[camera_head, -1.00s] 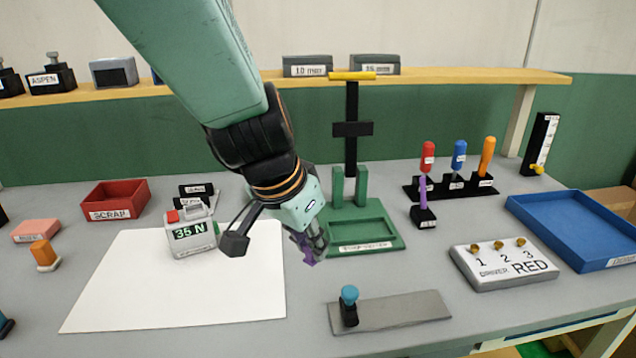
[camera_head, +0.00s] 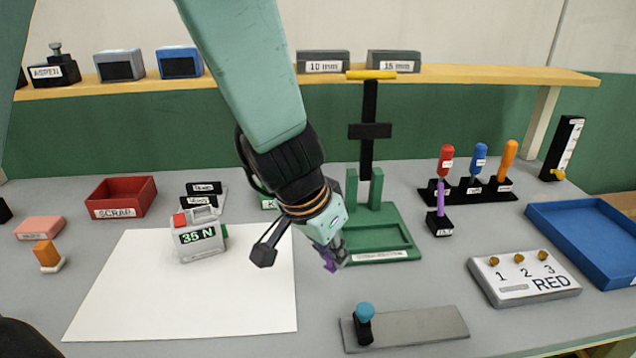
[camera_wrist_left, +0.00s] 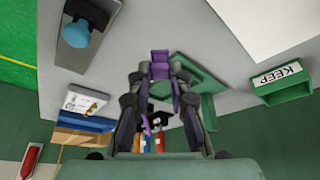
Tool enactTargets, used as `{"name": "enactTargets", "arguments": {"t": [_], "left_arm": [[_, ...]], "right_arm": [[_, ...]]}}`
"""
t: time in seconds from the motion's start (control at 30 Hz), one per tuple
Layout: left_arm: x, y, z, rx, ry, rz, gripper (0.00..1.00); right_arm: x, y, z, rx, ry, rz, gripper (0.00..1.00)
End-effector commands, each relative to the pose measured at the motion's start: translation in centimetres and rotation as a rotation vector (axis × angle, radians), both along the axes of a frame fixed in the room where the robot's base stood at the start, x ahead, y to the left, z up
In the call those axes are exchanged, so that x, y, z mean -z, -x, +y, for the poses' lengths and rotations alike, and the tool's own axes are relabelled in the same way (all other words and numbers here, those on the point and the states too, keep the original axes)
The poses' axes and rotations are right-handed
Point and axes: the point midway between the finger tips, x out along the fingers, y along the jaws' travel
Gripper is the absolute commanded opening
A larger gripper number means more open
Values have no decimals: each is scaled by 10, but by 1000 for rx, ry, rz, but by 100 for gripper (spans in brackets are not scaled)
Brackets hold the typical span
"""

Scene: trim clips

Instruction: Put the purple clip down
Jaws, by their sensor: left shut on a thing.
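My left gripper (camera_head: 334,250) is shut on the purple clip (camera_head: 326,262). The clip pokes out below the fingertips, above the table between the white sheet and the green press. In the left wrist view the purple clip (camera_wrist_left: 160,66) sits between the two fingers (camera_wrist_left: 157,98). Part of the clip is hidden by the fingers. My right gripper is not in view.
A white sheet (camera_head: 200,300) lies at left with a 35 N gauge (camera_head: 190,245) on it. The green press (camera_head: 385,240) stands just right of the gripper. A grey plate (camera_head: 425,325) with a blue knob lies in front. A red scrap bin (camera_head: 122,210), a numbered RED board (camera_head: 510,290) and a blue tray (camera_head: 575,250) stand around.

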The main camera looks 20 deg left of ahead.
Motion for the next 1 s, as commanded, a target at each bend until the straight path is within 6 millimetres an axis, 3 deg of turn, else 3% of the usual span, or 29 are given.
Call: {"name": "enactTargets", "arguments": {"t": [0.57, 0.77, 1.0], "left_arm": [[11, -87, 25, 2, 21, 2, 4], [12, -116, 47, -26, 25, 0, 4], [11, -155, 91, -91, 20, -3, 4]], "right_arm": [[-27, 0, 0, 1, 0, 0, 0], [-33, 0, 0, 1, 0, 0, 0], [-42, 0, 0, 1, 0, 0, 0]]}}
